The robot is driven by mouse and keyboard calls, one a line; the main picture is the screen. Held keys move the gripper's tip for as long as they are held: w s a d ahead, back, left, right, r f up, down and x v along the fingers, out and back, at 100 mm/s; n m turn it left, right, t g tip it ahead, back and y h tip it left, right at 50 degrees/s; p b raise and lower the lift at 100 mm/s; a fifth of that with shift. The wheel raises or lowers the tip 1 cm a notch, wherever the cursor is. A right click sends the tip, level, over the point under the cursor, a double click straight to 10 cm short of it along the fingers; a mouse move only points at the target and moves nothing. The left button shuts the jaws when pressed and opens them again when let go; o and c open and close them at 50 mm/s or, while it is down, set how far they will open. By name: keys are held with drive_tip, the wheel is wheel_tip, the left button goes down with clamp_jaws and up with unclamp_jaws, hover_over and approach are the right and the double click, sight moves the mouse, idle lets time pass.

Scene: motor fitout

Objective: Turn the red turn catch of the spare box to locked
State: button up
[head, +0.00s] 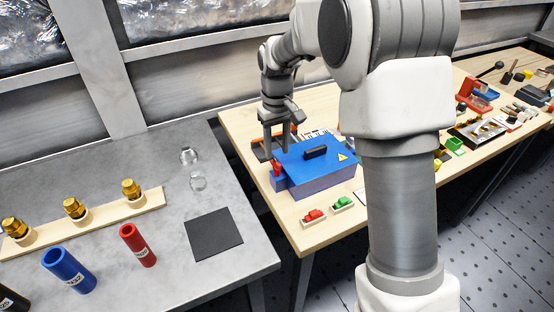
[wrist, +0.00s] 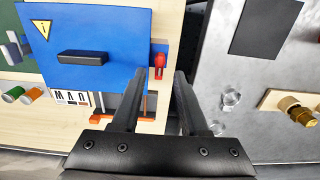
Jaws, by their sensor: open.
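The spare box (head: 315,175) is blue with a black handle and a yellow warning triangle on its lid. It stands on the wooden bench, and its lid also shows in the wrist view (wrist: 105,25). The red turn catch (head: 277,167) is on the box's left side. In the wrist view the red catch (wrist: 160,60) shows beside the lid edge, just beyond my fingertips and roughly in line with the gap between them. My gripper (head: 276,150) is open and empty, above the catch, pointing down; its two fingers also show in the wrist view (wrist: 162,76). I cannot tell whether they touch anything.
A red block (head: 313,216) and a green block (head: 342,203) sit in front of the box. A grey table (head: 110,185) at left holds a black mat (head: 214,234), a clear glass piece (head: 198,181), and red (head: 138,245) and blue (head: 68,269) tubes.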

sight(277, 162)
drive_tip(key=shift+f, duration=2)
clamp_jaws()
